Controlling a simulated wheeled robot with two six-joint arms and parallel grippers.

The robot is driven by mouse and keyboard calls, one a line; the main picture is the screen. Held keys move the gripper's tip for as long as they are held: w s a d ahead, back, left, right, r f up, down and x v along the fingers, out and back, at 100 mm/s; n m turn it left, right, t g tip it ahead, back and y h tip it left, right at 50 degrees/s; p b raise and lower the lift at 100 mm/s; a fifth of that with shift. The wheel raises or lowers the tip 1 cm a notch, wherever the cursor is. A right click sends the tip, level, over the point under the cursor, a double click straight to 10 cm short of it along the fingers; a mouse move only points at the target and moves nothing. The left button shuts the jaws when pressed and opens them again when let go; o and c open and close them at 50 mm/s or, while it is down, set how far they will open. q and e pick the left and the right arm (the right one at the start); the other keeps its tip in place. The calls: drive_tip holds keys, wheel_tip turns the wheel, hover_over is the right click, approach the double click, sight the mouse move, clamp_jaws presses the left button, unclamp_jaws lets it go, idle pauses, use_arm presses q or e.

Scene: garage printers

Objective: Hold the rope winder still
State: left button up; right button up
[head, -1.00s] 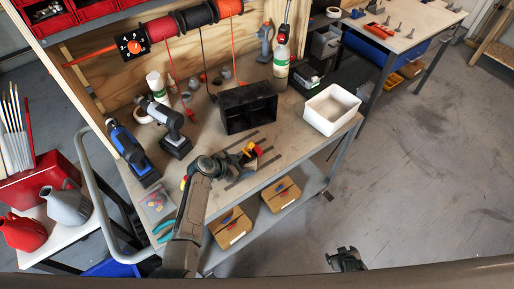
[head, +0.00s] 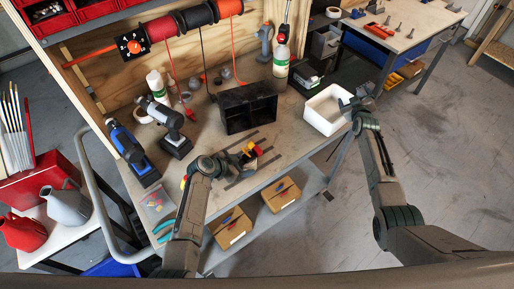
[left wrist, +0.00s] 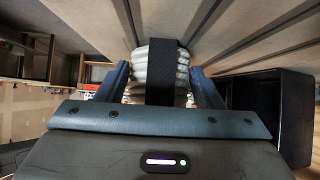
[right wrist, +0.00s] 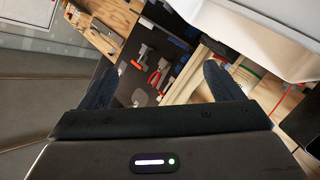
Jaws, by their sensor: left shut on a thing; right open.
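My left gripper (head: 243,157) is low over the workbench, in front of the black open-fronted bin. In the left wrist view the left gripper (left wrist: 162,78) is shut on the rope winder (left wrist: 142,72), a pale, coiled bundle with a dark band across its middle. Its far end is hidden. In the head view, the arm and gripper mostly cover it; small yellow and red parts (head: 256,150) show beside the gripper. My right gripper (head: 357,100) is raised at the right edge of the white bin (head: 331,128). It also shows open and empty in the right wrist view (right wrist: 160,85).
The black bin (head: 235,122) stands just behind my left gripper. Two drills (head: 166,128), bottles (head: 281,66) and a clear parts box (head: 157,201) are on the workbench (head: 290,145). Cardboard boxes (head: 281,194) sit on the lower shelf. Floor right of the bench is clear.

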drive_tip(key=s+a+f+m+g+y, duration=0.1)
drive_tip(key=s+a+m+g+y, duration=0.2)
drive_tip(key=a, duration=0.7)
drive_tip(key=a+f+m+g+y, duration=0.15)
drive_tip(key=a+m+g, duration=0.25)
drive_tip(key=a, duration=0.5)
drive_tip(key=s+a+r+m+g+y, duration=0.1)
drive_tip(key=s+a+r+m+g, duration=0.1)
drive_tip(key=s+a+m+g, duration=0.6)
drive_tip(key=s+a, duration=0.6)
drive_tip(key=a, duration=0.1)
drive_tip(key=shift+r, duration=0.25)
drive_tip(key=shift+s+y, duration=0.1)
drive_tip(key=shift+y, duration=0.15)
